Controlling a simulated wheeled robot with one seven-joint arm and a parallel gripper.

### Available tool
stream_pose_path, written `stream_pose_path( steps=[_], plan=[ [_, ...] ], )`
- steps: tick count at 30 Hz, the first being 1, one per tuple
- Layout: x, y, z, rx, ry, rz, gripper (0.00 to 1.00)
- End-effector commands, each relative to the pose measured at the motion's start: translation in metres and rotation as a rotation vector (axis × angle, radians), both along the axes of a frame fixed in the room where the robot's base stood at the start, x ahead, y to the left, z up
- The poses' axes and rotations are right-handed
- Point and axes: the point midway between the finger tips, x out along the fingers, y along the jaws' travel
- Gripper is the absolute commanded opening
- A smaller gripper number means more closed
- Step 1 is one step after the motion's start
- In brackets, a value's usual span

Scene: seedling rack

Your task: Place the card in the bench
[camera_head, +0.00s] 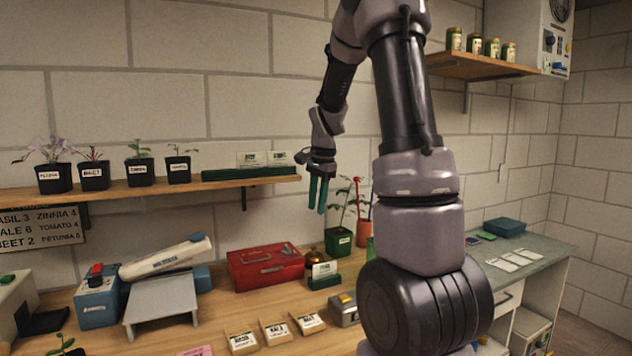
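My gripper (318,208) hangs fingers down in front of the wall, right of the shelf end. Its two teal fingers have a narrow gap between them and nothing shows in it. Two white cards, a left one (250,159) and a right one (278,158), stand in a long green holder (225,175) on the wooden shelf, left of my gripper. Another white card (321,269) stands upright in a small dark green holder (322,283) on the wooden bench (270,312), below my gripper. The print is too small to read surely.
Potted seedlings (140,170) line the shelf (130,190). On the bench are a red toolbox (265,267), a grey stand (162,297), labelled packets (275,331) and a plant pot (339,241). Several flat white cards (515,260) lie on the right counter. My arm hides the middle.

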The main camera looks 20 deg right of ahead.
Motion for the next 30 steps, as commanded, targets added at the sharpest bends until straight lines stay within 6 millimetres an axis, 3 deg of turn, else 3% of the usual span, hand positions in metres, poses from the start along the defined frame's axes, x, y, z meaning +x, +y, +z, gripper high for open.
stream_pose_path(
  steps=[1,6,12,18,21,30],
  plan=[
    [-0.016,0.011,0.024,0.001,-0.048,0.059,0.34],
    [-0.070,0.045,0.081,-0.020,-0.188,0.285,0.34],
    [-0.143,0.079,0.123,-0.089,-0.351,0.545,0.34],
    [-0.202,0.100,0.136,-0.176,-0.474,0.746,0.34],
    [-0.218,0.105,0.137,-0.209,-0.508,0.806,0.34],
    [-0.228,0.108,0.137,-0.229,-0.527,0.845,0.34]
  ],
)
